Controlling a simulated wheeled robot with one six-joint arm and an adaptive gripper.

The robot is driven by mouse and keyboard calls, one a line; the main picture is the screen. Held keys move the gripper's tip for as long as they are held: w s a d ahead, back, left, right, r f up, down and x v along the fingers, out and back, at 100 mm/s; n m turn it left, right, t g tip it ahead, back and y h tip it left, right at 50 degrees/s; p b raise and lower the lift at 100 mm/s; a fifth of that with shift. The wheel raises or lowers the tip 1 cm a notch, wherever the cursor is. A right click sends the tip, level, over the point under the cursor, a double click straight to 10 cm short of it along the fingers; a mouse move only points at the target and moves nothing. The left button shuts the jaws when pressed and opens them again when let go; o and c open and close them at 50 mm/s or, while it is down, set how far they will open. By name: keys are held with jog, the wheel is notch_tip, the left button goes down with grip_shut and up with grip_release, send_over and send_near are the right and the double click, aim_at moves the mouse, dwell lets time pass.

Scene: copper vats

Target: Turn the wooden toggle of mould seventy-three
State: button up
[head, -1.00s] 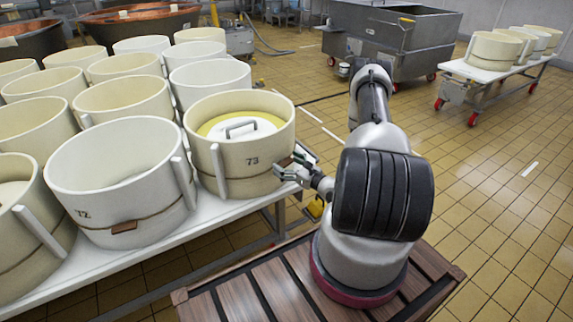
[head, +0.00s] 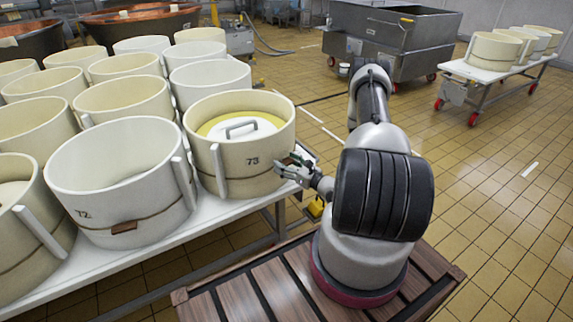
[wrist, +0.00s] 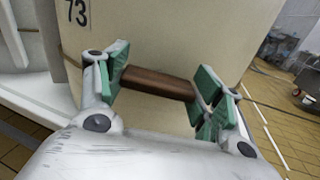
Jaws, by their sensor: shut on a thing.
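Mould seventy-three (head: 240,165) is a cream round mould with "73" on its wall, at the front right of the white table. Its number also shows in the wrist view (wrist: 76,12). The wooden toggle (wrist: 157,83) is a short dark brown bar against the mould's wall. My gripper (wrist: 160,84) is shut on the toggle, with a green pad at each end of it. In the head view my gripper (head: 287,166) is at the mould's right side, and its fingers mostly hide the toggle.
Mould seventy-two (head: 120,185) stands close on the left, with its own brown toggle (head: 124,227). Several other moulds fill the white table (head: 150,252). A lid with a handle (head: 240,130) sits inside mould seventy-three. The tiled floor (head: 480,200) to the right is open.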

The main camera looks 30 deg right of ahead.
jog(key=m, duration=0.8)
jog(key=shift+d+f+m, duration=0.1)
jog(key=shift+m, duration=0.2)
jog(key=m, duration=0.4)
jog(key=shift+f+m, duration=0.1)
jog(key=shift+m, duration=2)
jog(key=o, duration=1)
jog(key=shift+d, duration=0.1)
jog(key=v, duration=1.2)
